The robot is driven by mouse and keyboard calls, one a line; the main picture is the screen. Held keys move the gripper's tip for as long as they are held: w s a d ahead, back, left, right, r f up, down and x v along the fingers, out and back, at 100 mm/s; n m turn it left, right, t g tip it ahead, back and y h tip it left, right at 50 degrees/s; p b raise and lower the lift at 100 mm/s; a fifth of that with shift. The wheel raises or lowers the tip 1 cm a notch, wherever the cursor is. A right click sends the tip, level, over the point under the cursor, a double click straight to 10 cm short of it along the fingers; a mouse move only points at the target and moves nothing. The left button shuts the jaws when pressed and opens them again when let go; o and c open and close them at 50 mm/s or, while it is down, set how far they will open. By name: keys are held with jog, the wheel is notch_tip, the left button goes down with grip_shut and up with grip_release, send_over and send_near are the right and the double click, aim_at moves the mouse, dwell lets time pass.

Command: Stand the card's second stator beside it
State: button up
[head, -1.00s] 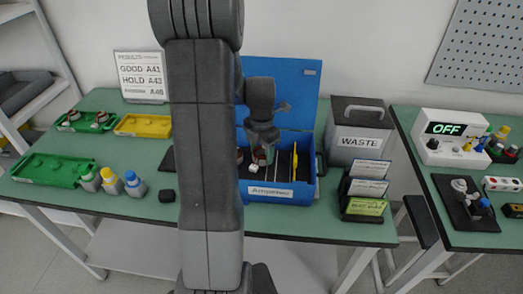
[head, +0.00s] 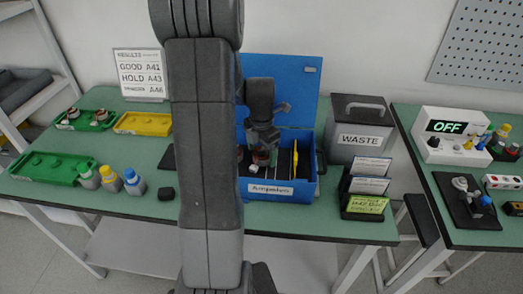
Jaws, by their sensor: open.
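My gripper (head: 264,150) is open and points down into the blue open-lidded box (head: 318,172). A small dark and reddish part (head: 262,158), possibly a stator, shows right under the fingers; I cannot tell whether they touch it. Part of another round piece shows at the box's left, mostly hidden by my arm. Two stator-like parts (head: 72,114) (head: 101,115) sit in the back green tray (head: 84,125). A white sign (head: 140,74) behind lists GOOD A41, HOLD A43 and A46. Several cards (head: 367,186) stand in a black rack at the right.
A yellow tray (head: 143,124) and an empty-looking front green tray (head: 50,168) lie at the left. The grey WASTE bin (head: 358,126) is right of the box.

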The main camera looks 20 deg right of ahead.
notch_tip(320, 180, up, 14)
dwell(0.5)
